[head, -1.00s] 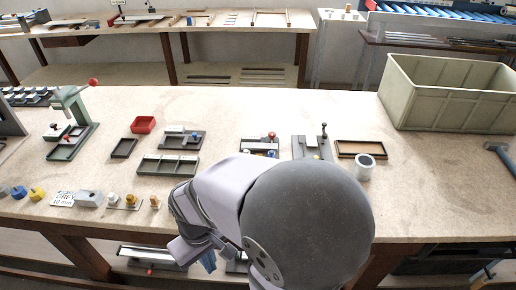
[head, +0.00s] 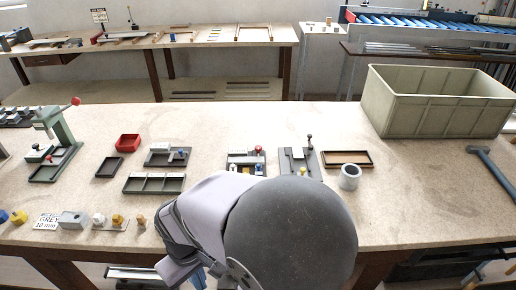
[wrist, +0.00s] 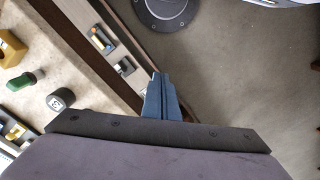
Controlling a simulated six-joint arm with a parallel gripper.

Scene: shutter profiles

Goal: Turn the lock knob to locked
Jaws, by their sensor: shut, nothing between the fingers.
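My gripper shows in the wrist view (wrist: 160,90) with its blue-grey fingers pressed together and nothing between them. It is over the floor beside the bench's front edge. In the head view only a blue part of it (head: 198,279) shows below the bench edge, mostly hidden by my arm. I cannot make out for certain which part is the lock knob. A fixture with a dark upright knobbed lever (head: 309,139) and one with a red knob (head: 259,149) stand mid-bench, partly hidden by my arm. My gripper is well apart from both.
The bench (head: 225,125) carries a green press (head: 60,135), a red bin (head: 128,142), a divided tray (head: 155,183), a grey cup (head: 349,177), a hammer (head: 490,165) and a large crate (head: 435,110). In the wrist view, a pale rail (wrist: 110,50) runs left of my fingers.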

